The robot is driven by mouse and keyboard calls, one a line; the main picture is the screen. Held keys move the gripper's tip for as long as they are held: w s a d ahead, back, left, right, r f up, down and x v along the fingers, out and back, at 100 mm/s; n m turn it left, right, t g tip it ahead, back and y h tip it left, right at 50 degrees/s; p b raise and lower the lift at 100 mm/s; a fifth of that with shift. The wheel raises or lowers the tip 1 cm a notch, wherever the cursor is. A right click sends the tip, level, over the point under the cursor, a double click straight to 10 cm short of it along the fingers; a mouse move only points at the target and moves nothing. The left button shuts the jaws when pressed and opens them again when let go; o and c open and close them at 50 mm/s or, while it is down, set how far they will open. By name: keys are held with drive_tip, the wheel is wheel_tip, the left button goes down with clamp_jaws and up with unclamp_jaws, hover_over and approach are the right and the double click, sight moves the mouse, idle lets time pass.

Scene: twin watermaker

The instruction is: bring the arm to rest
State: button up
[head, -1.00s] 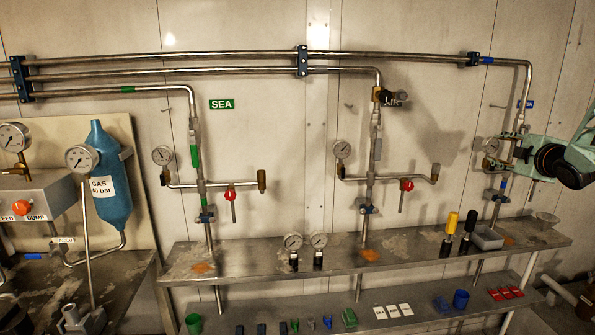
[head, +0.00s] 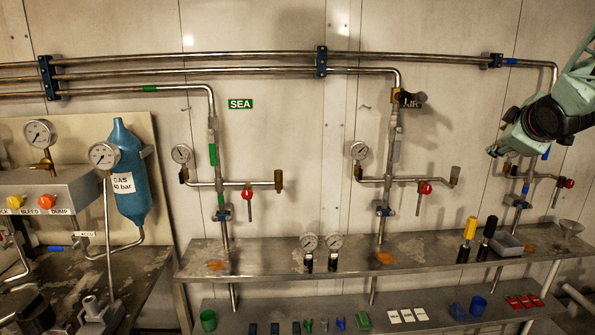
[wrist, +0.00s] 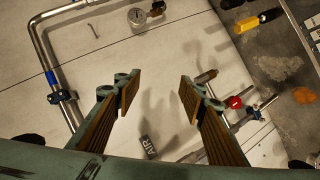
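My gripper (head: 499,150) is at the right of the head view, at the end of my pale green arm. It appears in front of the right-hand pipe riser (head: 527,185) and hides part of it. In the wrist view my gripper (wrist: 159,94) has its two fingers well apart. Nothing is held between them; the pale wall panel (wrist: 150,65) shows through the gap. Any distance between the fingers and the wall or pipes is hard to judge.
A steel shelf (head: 345,262) runs below the pipes, bearing two gauges (head: 321,242) and yellow and black-handled tools (head: 467,238). Red-handled valves (head: 424,188) stick out from the risers. A blue gas bottle (head: 127,170) stands at left. Open wall lies between the risers.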

drive_tip(key=s+a+f+m+g+y, duration=0.1)
drive_tip(key=s+a+f+m+g, duration=0.2)
drive_tip(key=s+a, duration=0.9)
drive_tip(key=s+a+f+m+g+y, duration=0.2)
drive_tip(key=s+a+f, duration=0.2)
drive_tip(key=s+a, duration=0.9)
drive_tip(key=s+a+f+m+g+y, duration=0.1)
drive_tip(key=s+a+f+m+g, duration=0.2)
drive_tip(key=s+a, duration=1)
drive_tip(key=s+f, duration=0.1)
drive_tip(key=s, duration=1.6)
drive_tip(key=shift+s+f+m+g, duration=0.15)
drive_tip(key=shift+f+m+g, duration=0.05)
drive_tip(key=shift+m+g, duration=0.1)
